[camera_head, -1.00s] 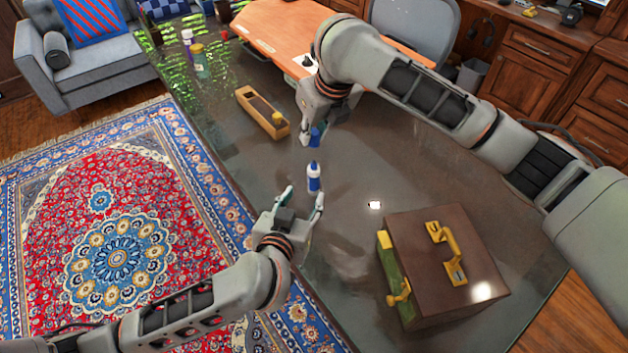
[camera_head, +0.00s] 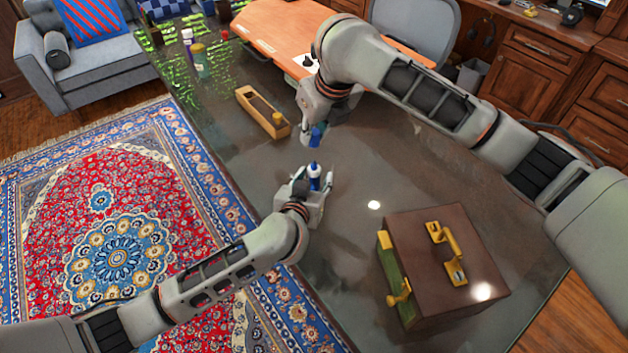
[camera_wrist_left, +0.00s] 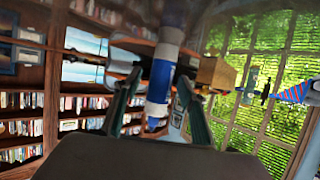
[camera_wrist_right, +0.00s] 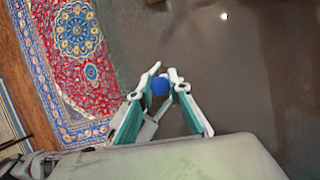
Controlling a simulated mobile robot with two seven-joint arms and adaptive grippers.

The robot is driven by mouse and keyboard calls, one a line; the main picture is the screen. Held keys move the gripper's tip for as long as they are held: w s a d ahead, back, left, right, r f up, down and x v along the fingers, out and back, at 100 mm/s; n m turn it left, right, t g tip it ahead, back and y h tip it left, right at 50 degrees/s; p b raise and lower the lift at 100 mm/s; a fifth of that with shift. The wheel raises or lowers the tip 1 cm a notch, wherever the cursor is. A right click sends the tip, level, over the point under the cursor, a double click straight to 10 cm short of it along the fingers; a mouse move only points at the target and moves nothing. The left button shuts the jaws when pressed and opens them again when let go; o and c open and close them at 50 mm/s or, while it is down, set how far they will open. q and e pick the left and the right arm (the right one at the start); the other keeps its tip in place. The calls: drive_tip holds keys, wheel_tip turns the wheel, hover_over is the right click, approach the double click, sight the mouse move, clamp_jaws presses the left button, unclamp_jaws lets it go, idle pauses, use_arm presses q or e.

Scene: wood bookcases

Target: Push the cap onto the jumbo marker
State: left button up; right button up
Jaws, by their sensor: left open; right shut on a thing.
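The jumbo marker (camera_head: 314,172), white and blue with a blue tip, stands upright on the glass-topped table. My left gripper (camera_head: 315,184) is open with its fingers on either side of the marker. In the left wrist view the marker (camera_wrist_left: 160,80) shows between the left gripper's spread fingers (camera_wrist_left: 152,92). The blue cap (camera_head: 316,135) is held just above the marker's tip by my right gripper (camera_head: 312,137). In the right wrist view the round blue cap (camera_wrist_right: 160,86) sits between the right gripper's closed fingertips (camera_wrist_right: 161,82); the marker is hidden there.
A wooden box (camera_head: 262,112) with a yellow item lies behind and left of the marker. A brown case (camera_head: 440,255) with yellow handles stands at the front right. Bottles (camera_head: 199,60) stand at the far left. The table between marker and case is clear.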

use_arm(q)
clamp_jaws()
use_arm(e)
drive_tip(key=shift+f, duration=2.5)
drive_tip(key=shift+f, duration=0.9)
drive_tip(key=shift+f, duration=0.6)
drive_tip(key=o, duration=0.8)
